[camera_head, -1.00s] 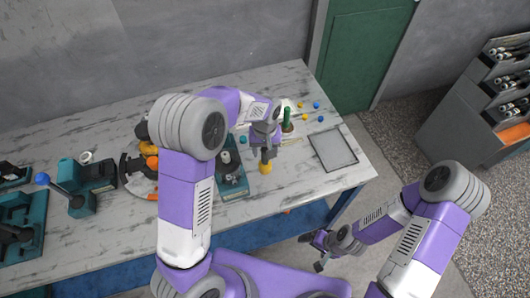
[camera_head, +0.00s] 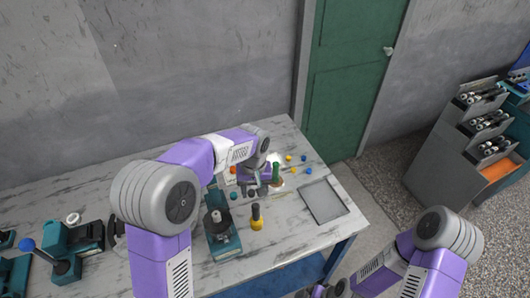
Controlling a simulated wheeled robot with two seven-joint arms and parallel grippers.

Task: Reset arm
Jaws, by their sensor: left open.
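My left arm reaches in from the left over the table. Its gripper (camera_head: 254,191) is open and holds nothing that I can see. It is just behind a yellow piece with a dark top (camera_head: 257,219), which stands upright on the table, apart from the gripper. A green upright piece (camera_head: 276,172) stands close to the right of the gripper. My right gripper (camera_head: 322,291) is at the bottom edge, low in front of the table and partly cut off; its jaws cannot be made out.
A teal fixture (camera_head: 222,240) stands left of the yellow piece. A grey tray (camera_head: 323,201) lies at the table's right end. Small blue and yellow parts (camera_head: 306,171) lie behind it. A grey rack (camera_head: 470,135) stands on the floor at the right.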

